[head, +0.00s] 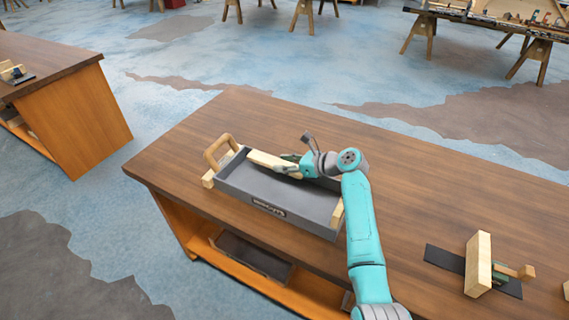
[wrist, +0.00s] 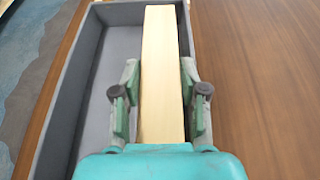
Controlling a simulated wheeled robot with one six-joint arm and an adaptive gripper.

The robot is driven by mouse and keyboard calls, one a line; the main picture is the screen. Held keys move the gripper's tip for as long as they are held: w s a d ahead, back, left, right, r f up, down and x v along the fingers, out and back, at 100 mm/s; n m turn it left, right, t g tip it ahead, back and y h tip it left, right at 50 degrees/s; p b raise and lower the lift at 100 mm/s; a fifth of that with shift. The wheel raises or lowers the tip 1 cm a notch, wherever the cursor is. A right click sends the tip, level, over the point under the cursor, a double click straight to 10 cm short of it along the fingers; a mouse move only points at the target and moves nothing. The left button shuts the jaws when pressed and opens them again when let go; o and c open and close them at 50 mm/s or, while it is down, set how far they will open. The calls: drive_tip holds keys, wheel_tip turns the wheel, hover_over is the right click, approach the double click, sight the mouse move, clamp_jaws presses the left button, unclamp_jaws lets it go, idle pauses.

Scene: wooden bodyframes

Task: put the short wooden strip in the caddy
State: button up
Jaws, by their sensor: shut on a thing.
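The caddy (head: 266,196) is a long grey tray with wooden end pieces and a wooden handle at its left end, standing on the brown workbench. My gripper (head: 287,168) is at the caddy's far side, above its rim. It is shut on the short wooden strip (head: 262,158), a pale piece pointing towards the handle end. In the wrist view the strip (wrist: 161,75) lies lengthwise between the two fingers (wrist: 160,100), along the caddy's right side wall. The grey caddy floor (wrist: 100,95) shows to its left. I cannot tell whether the strip touches the caddy.
On the bench (head: 420,190) at the right, a wooden block with a clamp-like tool (head: 478,265) stands on a dark mat (head: 445,259). The bench's left end and far side are clear. Another bench (head: 75,110) stands at the left.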

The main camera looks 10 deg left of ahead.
drive_tip(key=shift+f, duration=0.55)
drive_tip(key=o, duration=1.2)
drive_tip(key=shift+r, duration=0.35)
drive_tip(key=v, duration=1.2)
drive_tip(key=shift+w+r, duration=0.1)
drive_tip(key=shift+r, duration=0.1)
